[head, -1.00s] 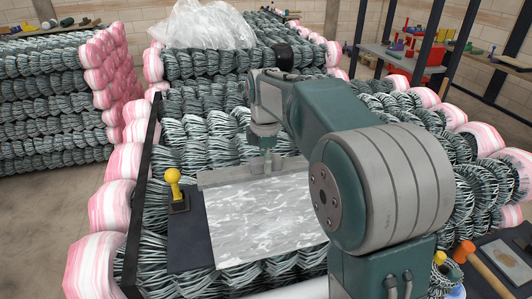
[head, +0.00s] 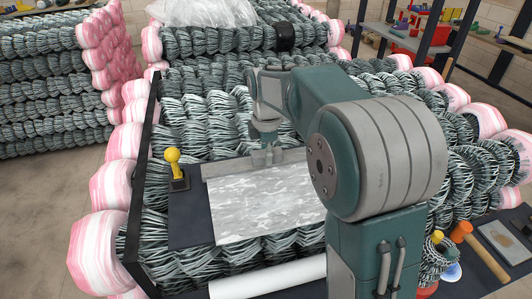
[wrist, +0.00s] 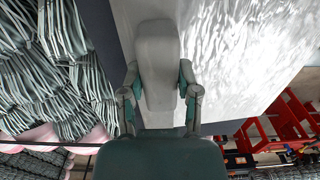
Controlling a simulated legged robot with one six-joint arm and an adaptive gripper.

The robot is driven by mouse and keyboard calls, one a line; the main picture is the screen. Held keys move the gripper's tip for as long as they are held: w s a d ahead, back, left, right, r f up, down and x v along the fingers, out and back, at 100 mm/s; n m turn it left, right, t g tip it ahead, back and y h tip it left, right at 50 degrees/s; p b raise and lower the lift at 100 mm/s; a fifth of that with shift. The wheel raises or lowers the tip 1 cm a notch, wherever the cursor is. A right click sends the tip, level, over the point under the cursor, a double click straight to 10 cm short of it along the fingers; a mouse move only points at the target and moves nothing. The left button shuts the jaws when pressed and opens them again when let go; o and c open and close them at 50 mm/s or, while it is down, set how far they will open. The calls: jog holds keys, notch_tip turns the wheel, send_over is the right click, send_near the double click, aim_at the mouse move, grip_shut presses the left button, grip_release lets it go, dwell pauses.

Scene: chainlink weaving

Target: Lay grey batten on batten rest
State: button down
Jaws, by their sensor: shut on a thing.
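The grey batten (head: 228,168) is a long flat bar along the far edge of a grey-and-white patterned sheet (head: 265,203). My gripper (head: 267,157) is shut on the batten near its middle in the head view. Whether the batten is lifted or touches the sheet cannot be told. In the wrist view my gripper (wrist: 160,88) has its fingers either side of a pale grey block-like shape, with the sheet (wrist: 235,55) to the right. I cannot single out the batten rest with certainty.
A white roll (head: 268,280) lies in front. Stacked wire coils with pink-wrapped ends surround the work. An orange-headed mallet (head: 462,232) lies at right.

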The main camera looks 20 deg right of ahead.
jog(key=shift+f, duration=0.55)
dwell(0.4)
jog(key=shift+c, duration=1.3)
grip_release()
notch_tip(320, 180, up, 11)
jog(key=shift+w, duration=0.1)
jog(key=shift+r, duration=0.45)
